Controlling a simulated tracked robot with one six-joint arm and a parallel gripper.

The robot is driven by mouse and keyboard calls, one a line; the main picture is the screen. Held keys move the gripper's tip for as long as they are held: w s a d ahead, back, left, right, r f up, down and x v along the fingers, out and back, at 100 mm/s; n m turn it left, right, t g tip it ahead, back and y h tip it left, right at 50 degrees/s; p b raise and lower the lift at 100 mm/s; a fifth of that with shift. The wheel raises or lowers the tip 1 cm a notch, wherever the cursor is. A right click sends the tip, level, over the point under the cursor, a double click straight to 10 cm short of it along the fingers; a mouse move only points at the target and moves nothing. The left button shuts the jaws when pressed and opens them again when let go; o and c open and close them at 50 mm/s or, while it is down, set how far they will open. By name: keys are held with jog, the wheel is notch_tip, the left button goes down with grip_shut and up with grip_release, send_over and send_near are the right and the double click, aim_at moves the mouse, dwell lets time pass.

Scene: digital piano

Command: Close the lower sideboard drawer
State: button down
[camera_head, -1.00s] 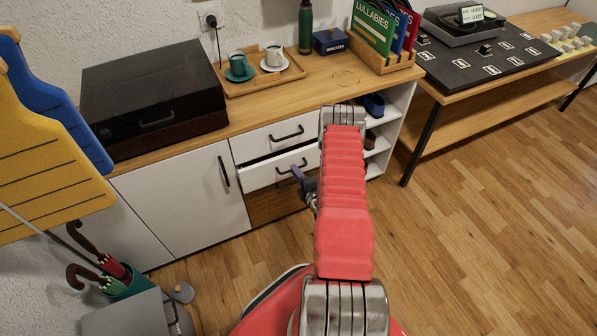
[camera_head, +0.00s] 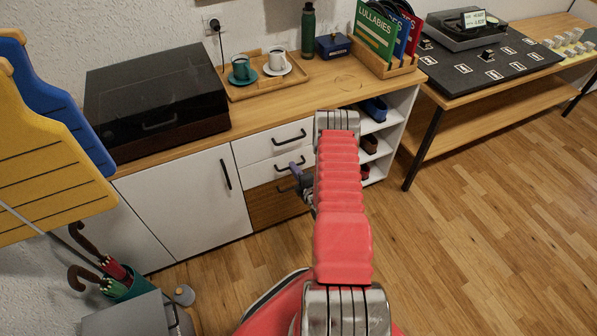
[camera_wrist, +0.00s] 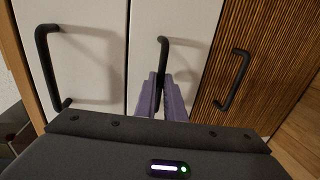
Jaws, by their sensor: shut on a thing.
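The lower white sideboard drawer (camera_head: 257,175) sits under the upper white drawer (camera_head: 255,150) and looks about flush with it. Its black handle (camera_wrist: 163,50) stands at the middle of the wrist view. My gripper (camera_wrist: 160,80) has its purple fingers shut on this handle, and they hide its near end. In the head view my gripper (camera_head: 298,178) is at the drawer front, partly hidden by my red arm.
A wood-slatted front (camera_head: 275,208) with its own black handle (camera_wrist: 235,80) lies just below. A white door (camera_head: 195,200) is on the left and open shelves (camera_head: 378,145) on the right. A tray with cups (camera_head: 262,82) stands on top. The floor on the right is clear.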

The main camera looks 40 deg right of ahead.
jog(key=shift+f, duration=0.15)
jog(key=c, duration=1.9)
grip_release()
jog(key=shift+w, duration=0.1)
jog(key=shift+o, duration=0.2)
jog(key=v, duration=1.3)
jog(key=shift+s, duration=0.4)
jog(key=shift+a, duration=0.15)
